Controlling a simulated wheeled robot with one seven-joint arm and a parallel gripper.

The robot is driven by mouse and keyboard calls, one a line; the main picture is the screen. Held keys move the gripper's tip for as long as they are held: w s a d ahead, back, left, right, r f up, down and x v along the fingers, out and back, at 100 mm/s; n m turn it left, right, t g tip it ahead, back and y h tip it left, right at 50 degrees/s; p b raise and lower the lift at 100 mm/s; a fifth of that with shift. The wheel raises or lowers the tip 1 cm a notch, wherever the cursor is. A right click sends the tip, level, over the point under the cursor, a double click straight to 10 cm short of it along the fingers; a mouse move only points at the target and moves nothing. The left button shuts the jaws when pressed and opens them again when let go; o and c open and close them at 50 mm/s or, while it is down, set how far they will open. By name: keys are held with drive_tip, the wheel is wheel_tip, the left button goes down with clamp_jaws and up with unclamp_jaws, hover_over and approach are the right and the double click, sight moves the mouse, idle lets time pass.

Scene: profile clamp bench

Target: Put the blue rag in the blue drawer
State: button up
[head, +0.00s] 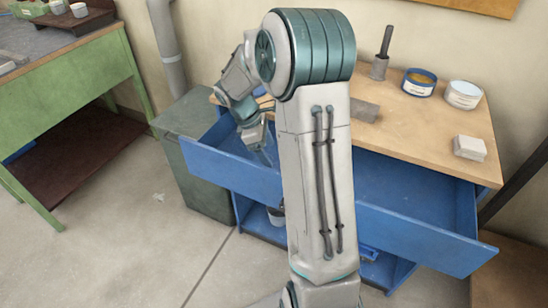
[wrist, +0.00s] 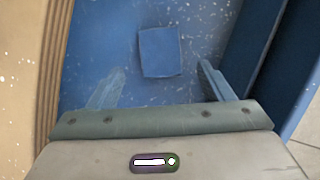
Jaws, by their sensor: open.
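The blue drawer (head: 420,225) is pulled out under the bench top, its middle hidden behind my arm. My gripper (head: 264,155) is over the left part of the drawer. In the wrist view its two fingers (wrist: 158,88) are spread wide with nothing between them. I cannot make out the rag in the head view.
The wooden bench top (head: 440,125) carries a blue-rimmed tin (head: 419,82), a white tin (head: 464,95), a pale block (head: 470,147), a grey block (head: 364,110) and a dark-handled tool (head: 383,55). A grey-green cabinet (head: 195,150) stands at left. The floor in front is clear.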

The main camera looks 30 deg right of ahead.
drive_tip(key=v, duration=0.5)
drive_tip(key=shift+w+a+r+p, duration=0.1)
drive_tip(key=shift+a+r+p, duration=0.05)
drive_tip(key=shift+r+p, duration=0.2)
idle(0.8)
